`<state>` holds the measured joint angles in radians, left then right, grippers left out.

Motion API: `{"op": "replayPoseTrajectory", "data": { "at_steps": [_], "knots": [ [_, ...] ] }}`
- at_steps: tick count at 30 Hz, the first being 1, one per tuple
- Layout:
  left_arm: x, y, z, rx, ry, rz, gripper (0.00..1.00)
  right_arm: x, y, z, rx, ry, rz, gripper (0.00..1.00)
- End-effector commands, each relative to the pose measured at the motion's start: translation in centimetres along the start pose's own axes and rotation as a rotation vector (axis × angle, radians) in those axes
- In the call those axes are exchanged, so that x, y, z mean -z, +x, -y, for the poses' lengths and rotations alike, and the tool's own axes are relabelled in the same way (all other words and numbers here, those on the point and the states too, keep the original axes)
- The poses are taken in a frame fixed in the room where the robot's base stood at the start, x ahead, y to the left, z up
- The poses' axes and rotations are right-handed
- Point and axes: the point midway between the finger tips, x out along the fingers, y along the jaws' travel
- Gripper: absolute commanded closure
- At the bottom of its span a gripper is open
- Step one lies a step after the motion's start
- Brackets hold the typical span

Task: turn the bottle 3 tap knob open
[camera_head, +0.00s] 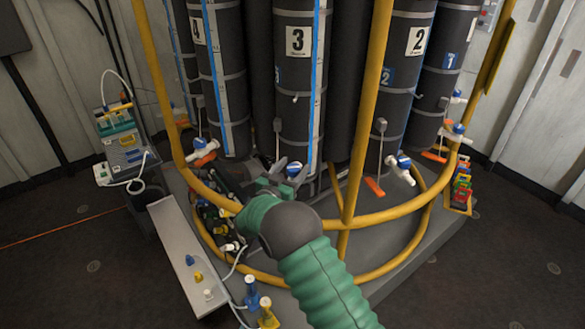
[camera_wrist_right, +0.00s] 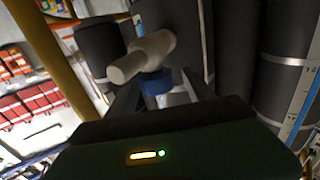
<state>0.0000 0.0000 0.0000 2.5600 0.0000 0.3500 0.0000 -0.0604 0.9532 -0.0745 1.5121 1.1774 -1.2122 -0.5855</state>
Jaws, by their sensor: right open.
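Bottle 3 (camera_head: 297,90) is a tall dark cylinder with a white "3" label and a blue stripe, upright in the middle of the rack. Its tap knob (camera_head: 294,167) is blue and shows just beyond my right gripper (camera_head: 285,176), low at the foot of the bottle. In the right wrist view the blue knob (camera_wrist_right: 156,82) sits under a white tap body (camera_wrist_right: 144,57), between my two dark open fingers. I cannot tell whether either finger touches it. My left gripper is not in view.
A yellow rail (camera_head: 385,216) runs around the rack, with a yellow post (camera_head: 365,110) right of bottle 3. Bottle 2 (camera_head: 413,70) stands to the right, bottle 4 (camera_head: 212,70) to the left. A grey bench (camera_head: 186,250) with small bottles lies at the left.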

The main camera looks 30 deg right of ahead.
Motion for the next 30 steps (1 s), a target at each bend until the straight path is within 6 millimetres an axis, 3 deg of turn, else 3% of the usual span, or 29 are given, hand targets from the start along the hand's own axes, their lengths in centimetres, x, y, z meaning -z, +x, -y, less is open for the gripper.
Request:
{"op": "replayPoseTrajectory", "data": {
  "at_steps": [4, 7, 15, 21, 30],
  "knots": [
    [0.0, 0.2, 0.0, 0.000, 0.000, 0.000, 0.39, -0.2, -0.9, 0.1, 0.002, -0.002, 0.002, 0.39],
    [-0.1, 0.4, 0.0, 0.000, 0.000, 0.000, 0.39, -0.2, -2.8, 0.1, 0.004, -0.001, 0.002, 0.39],
    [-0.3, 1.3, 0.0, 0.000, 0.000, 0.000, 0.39, -0.2, -10.7, 0.2, 0.005, -0.001, 0.000, 0.39],
    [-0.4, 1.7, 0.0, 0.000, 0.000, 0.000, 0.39, -0.2, -15.4, 0.3, 0.004, -0.001, 0.000, 0.39],
    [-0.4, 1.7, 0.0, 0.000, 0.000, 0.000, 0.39, -0.1, -17.0, 0.2, 0.000, -0.002, -0.001, 0.39]
  ]
}}
